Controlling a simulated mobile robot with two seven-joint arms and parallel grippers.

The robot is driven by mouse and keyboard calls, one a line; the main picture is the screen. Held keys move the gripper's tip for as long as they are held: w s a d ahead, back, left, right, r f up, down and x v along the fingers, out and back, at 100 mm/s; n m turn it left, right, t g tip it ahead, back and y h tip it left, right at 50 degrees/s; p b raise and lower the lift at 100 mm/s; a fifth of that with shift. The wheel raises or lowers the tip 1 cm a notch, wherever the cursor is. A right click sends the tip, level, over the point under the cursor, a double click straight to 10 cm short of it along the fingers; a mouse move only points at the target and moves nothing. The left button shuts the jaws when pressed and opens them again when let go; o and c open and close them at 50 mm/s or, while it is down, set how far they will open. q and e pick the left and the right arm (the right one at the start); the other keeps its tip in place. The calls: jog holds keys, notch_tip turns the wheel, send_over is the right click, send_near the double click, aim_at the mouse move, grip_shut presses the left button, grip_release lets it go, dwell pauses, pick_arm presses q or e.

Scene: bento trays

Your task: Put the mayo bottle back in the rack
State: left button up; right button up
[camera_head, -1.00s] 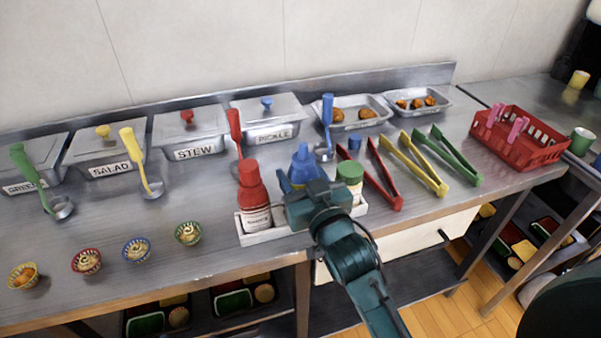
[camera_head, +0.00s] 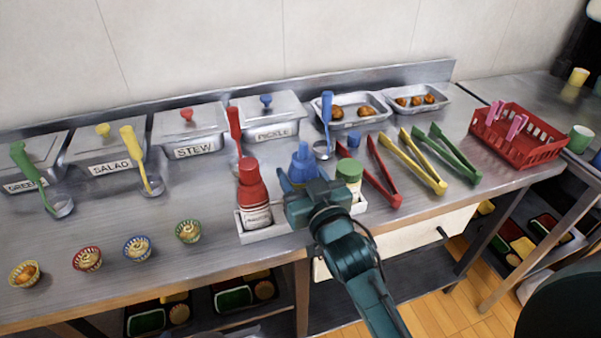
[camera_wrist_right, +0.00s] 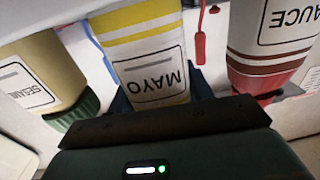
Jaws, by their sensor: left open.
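The white rack (camera_head: 262,235) stands near the counter's front edge. A red sauce bottle (camera_head: 254,196) is in its left end and a green-capped sesame bottle (camera_head: 349,176) at its right end.
Red tongs (camera_head: 384,175), yellow tongs (camera_head: 418,165) and green tongs (camera_head: 450,155) lie right of the rack. Several small cups, including a green one (camera_head: 188,231), stand to the left. Lidded containers (camera_head: 192,125) line the back. A red basket (camera_head: 520,150) is at the right.

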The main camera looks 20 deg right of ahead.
jog(key=shift+s+a+f, duration=0.1)
jog(key=shift+a+f, duration=0.1)
jog(key=shift+f, duration=0.05)
